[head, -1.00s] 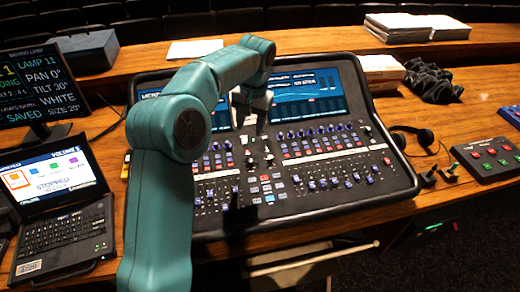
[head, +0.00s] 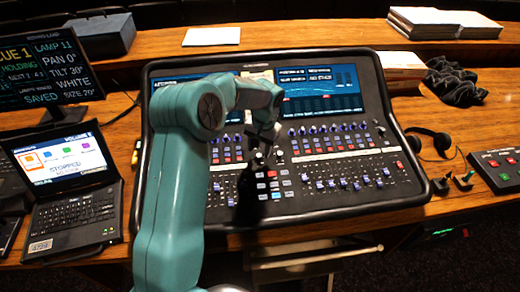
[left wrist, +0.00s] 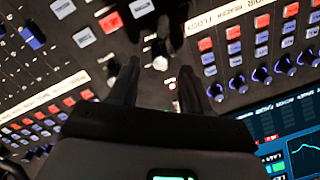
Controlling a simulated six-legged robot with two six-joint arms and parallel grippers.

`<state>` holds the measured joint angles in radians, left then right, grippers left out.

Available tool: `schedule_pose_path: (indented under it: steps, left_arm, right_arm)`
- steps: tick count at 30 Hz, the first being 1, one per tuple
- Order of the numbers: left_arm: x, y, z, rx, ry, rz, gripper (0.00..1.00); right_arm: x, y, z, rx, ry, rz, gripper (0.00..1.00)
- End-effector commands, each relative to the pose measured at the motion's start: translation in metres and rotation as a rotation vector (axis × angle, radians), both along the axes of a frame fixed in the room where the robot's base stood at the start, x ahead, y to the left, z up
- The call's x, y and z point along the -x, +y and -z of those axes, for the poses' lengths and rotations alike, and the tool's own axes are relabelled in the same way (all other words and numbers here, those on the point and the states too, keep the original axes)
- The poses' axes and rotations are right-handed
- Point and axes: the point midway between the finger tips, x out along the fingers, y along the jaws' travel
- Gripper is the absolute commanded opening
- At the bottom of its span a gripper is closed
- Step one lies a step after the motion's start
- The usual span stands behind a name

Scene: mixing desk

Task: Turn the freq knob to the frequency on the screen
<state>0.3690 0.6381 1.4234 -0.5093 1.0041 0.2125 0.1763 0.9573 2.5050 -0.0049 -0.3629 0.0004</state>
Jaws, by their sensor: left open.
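The mixing desk (head: 418,195) is a black console with rows of blue knobs and coloured buttons. Its right screen (head: 320,92) is lit with blue graphics; its text is too small to read surely. My arm partly covers the left screen (head: 187,78). My left gripper (head: 262,150) is over the desk's middle section, pointing down. In the left wrist view, its two dark fingers (left wrist: 158,88) are apart with nothing clearly held. A pale-topped knob (left wrist: 160,62) shows just beyond the fingertips, roughly between them. I cannot read whether it is the freq knob. My right gripper is out of view.
A laptop (head: 75,205) and a dark monitor (head: 45,70) stand to the left. A headset (head: 432,140) and a button box (head: 498,168) lie to the right. Papers and a black cloth (head: 452,84) are at the back right.

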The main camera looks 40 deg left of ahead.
Motion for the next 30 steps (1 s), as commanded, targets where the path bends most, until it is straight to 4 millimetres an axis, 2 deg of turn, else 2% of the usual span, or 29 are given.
schedule_pose_path:
  steps: [3,6,16,20,21,30]
  left_arm:
    - [0.0,0.002,0.016,0.001,0.003,-0.001,0.48]
    - [-0.001,0.003,0.025,-0.001,0.001,-0.001,0.48]
    - [-0.003,0.003,0.029,0.0,-0.001,-0.001,0.48]
    - [-0.003,0.003,0.029,0.0,0.0,-0.001,0.06]
    - [-0.003,0.003,0.029,0.0,0.0,-0.001,0.0]
    - [-0.002,0.003,0.029,-0.002,0.003,0.023,0.0]
  right_arm:
    - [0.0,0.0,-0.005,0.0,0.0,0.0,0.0]
    - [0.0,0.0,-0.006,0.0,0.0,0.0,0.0]
    - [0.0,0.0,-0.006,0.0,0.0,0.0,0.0]
    - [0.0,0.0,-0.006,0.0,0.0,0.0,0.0]
    - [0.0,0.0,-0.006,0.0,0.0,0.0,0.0]
    - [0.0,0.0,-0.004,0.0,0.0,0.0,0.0]
